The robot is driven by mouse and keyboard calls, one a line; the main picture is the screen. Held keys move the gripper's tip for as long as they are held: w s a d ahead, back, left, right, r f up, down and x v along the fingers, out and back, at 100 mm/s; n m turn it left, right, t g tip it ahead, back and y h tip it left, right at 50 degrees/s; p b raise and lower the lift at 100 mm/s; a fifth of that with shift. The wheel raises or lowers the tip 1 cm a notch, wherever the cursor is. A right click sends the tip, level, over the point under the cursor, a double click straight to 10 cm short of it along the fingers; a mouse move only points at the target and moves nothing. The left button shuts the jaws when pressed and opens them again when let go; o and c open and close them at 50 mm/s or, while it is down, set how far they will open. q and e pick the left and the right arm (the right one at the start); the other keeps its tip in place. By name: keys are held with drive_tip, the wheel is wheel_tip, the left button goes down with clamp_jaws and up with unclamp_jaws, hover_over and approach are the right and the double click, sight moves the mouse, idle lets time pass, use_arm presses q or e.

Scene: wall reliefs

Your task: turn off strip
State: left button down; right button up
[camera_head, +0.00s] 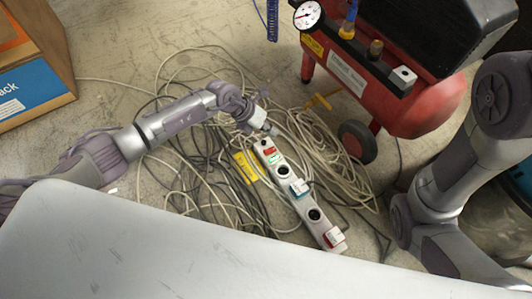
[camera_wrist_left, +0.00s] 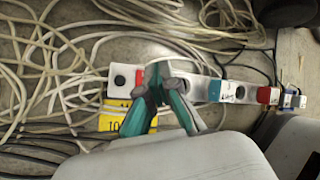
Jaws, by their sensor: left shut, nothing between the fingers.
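The white power strip (camera_head: 291,202) lies diagonally on the floor among tangled cables. Its red switch (camera_head: 270,151) is at the upper end, and plugs with labels (camera_head: 299,187) sit in some sockets. My left gripper (camera_head: 272,130) is shut and empty, just above the switch end. In the left wrist view, the closed fingertips (camera_wrist_left: 160,72) appear in front of the strip (camera_wrist_left: 199,87), beside a red part (camera_wrist_left: 139,78), and hide part of it. I cannot tell whether they touch it. My right arm shows at the right edge, but its gripper is out of view.
Loose cables (camera_head: 190,190) surround the strip, with a yellow tag (camera_head: 246,167) beside it. A red compressor (camera_head: 375,85) with a black wheel (camera_head: 356,141) stands at upper right. A cardboard box (camera_head: 30,75) stands at upper left. Bare floor shows between them.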

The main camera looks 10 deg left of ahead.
use_arm(q)
drive_tip(key=b, duration=0.3)
hover_over(273, 152)
drive_tip(key=a, duration=0.2)
wheel_tip(273, 152, down, 5)
drive_tip(key=shift+s+d+r, duration=0.1)
drive_tip(key=shift+r, duration=0.1)
drive_tip(key=shift+s+f+b, duration=0.2)
drive_tip(key=shift+f+b, duration=0.25)
drive_tip(key=shift+f, duration=0.45)
drive_tip(key=shift+a, duration=0.2)
drive_tip(key=shift+f, duration=0.15)
drive_tip(key=shift+s+f, duration=0.1)
drive_tip(key=shift+f, duration=0.2)
drive_tip(key=shift+a+f, duration=0.1)
drive_tip(key=shift+f, duration=0.3)
drive_tip(key=shift+r, duration=0.15)
idle(0.4)
drive_tip(key=shift+r+p, duration=0.75)
